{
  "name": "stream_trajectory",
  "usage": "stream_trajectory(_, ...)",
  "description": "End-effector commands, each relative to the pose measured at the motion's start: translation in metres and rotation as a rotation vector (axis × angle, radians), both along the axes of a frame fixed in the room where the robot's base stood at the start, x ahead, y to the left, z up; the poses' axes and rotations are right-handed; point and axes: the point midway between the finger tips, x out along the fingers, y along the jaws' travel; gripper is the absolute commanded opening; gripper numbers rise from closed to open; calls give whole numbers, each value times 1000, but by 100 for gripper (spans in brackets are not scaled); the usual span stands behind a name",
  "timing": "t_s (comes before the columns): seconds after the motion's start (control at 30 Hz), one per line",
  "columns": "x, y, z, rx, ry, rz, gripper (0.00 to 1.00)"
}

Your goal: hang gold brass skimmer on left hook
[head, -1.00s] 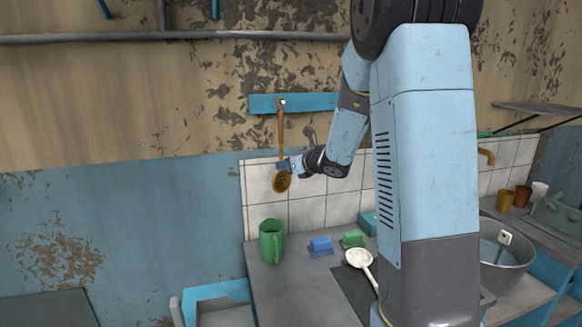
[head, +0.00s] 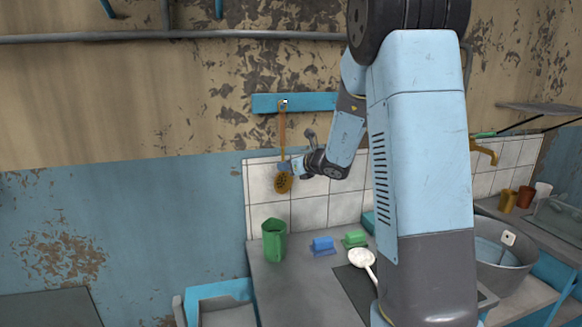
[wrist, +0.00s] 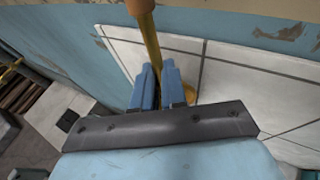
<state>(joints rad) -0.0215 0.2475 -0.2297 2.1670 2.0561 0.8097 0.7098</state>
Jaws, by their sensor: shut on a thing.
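The gold brass skimmer (head: 283,183) hangs upright in front of the wall, its perforated bowl down and its long brown handle up. The top of its handle reaches the left hook (head: 284,102) on the blue rack board (head: 263,104); I cannot tell whether its end is over the hook or only in front of it. My gripper (head: 285,167) is shut on the skimmer's lower stem, just above the bowl. In the wrist view the blue fingers (wrist: 158,88) close around the stem, and the bowl (wrist: 189,92) is mostly hidden behind them.
A metal basin (head: 505,262) is at right. My arm hides the right part of the rack. The wall left of it is clear.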

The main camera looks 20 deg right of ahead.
Motion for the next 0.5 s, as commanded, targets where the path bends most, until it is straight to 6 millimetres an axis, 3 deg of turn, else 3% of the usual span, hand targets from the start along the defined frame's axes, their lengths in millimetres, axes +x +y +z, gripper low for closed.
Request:
stream_trajectory(0.17, 0, 0, -1, 0, 1, 0, 0)
stream_trajectory(0.2, 0, 0, -1, 0, 1, 0, 16)
stream_trajectory(0.5, 0, 0, 0, 0, 1, 0, 42)
